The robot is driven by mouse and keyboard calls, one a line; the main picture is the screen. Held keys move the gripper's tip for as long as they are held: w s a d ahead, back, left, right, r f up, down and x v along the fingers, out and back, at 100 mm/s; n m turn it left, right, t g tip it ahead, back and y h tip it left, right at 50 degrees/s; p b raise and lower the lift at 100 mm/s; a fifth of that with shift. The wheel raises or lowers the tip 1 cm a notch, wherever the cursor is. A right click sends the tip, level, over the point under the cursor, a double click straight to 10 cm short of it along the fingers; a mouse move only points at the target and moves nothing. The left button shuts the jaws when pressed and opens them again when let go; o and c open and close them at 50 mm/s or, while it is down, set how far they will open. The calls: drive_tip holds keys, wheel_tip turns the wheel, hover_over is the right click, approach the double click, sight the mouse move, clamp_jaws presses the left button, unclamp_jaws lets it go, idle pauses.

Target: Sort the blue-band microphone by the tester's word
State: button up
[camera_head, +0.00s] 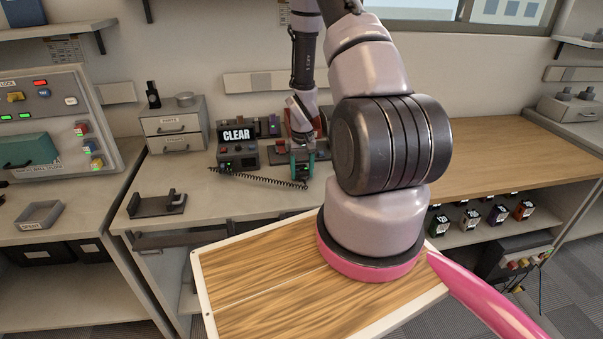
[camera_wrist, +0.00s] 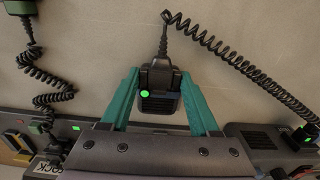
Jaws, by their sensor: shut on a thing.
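My gripper (camera_head: 301,172) is over the back of the grey bench, its teal fingers on both sides of a black microphone (camera_wrist: 158,78). In the wrist view my gripper (camera_wrist: 162,108) is shut on this microphone, which has a green light on its face. A coiled black cord (camera_wrist: 250,68) runs from the microphone to a black unit (camera_wrist: 265,138) at the right. In the head view the tester (camera_head: 237,146) shows the word CLEAR, and a coiled cord (camera_head: 268,181) stretches from it towards my gripper.
A black cradle (camera_head: 157,204) sits on the bench's left part. A small grey tray (camera_head: 40,215) lies on the left counter below a switch panel (camera_head: 55,125). Small drawers (camera_head: 173,128) stand behind. Several small coloured units (camera_head: 498,214) sit on the right lower shelf. The right wooden top (camera_head: 490,155) is clear.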

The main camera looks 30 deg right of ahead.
sight(302, 172)
drive_tip(key=shift+r, duration=2.5)
